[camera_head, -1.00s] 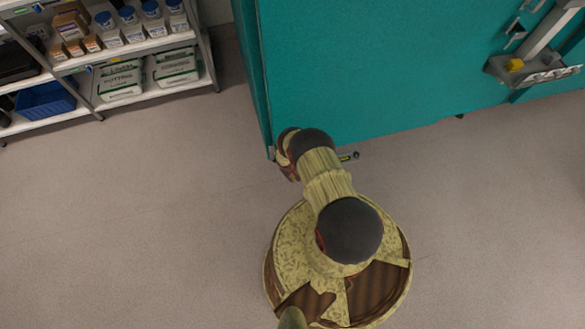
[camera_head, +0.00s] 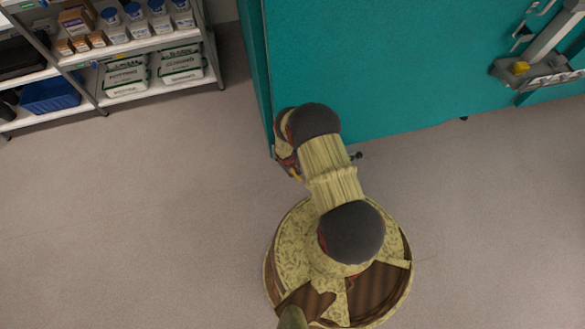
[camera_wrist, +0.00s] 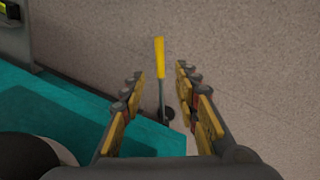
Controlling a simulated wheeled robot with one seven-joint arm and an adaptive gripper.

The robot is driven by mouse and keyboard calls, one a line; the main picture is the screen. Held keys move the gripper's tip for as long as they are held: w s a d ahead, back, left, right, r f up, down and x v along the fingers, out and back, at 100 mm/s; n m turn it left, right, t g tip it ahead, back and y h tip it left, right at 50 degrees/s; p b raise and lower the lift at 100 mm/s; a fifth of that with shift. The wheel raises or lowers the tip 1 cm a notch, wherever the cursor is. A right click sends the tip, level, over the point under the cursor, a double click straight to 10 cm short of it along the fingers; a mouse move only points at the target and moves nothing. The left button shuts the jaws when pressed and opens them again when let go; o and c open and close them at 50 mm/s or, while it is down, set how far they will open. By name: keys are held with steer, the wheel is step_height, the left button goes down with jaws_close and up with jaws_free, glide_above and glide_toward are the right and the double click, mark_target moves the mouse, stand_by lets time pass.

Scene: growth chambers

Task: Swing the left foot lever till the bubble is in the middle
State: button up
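The foot lever (camera_wrist: 160,60) shows in the wrist view as a thin grey rod with a yellow grip. It rises from a dark round foot by the corner of the teal chamber (camera_wrist: 70,118). My gripper (camera_wrist: 160,73) is open, with one finger on each side of the lever and gaps on both sides. A small yellow-green piece (camera_wrist: 8,9) sits at the wrist view's top left corner. I cannot tell if it is the vial, and no bubble is readable.
The teal chamber (camera_head: 400,60) stands just beyond my arm. A small dark knob (camera_head: 357,155) shows by its lower edge. A grey bracket with a yellow part (camera_head: 530,72) is at right. A shelf rack (camera_head: 150,45) stands at upper left. The floor at left is clear.

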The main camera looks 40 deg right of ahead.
steer(key=shift+a+r, duration=0.15)
steer(key=shift+r, duration=0.55)
steer(key=shift+a+r, duration=0.15)
steer(key=shift+r, duration=0.55)
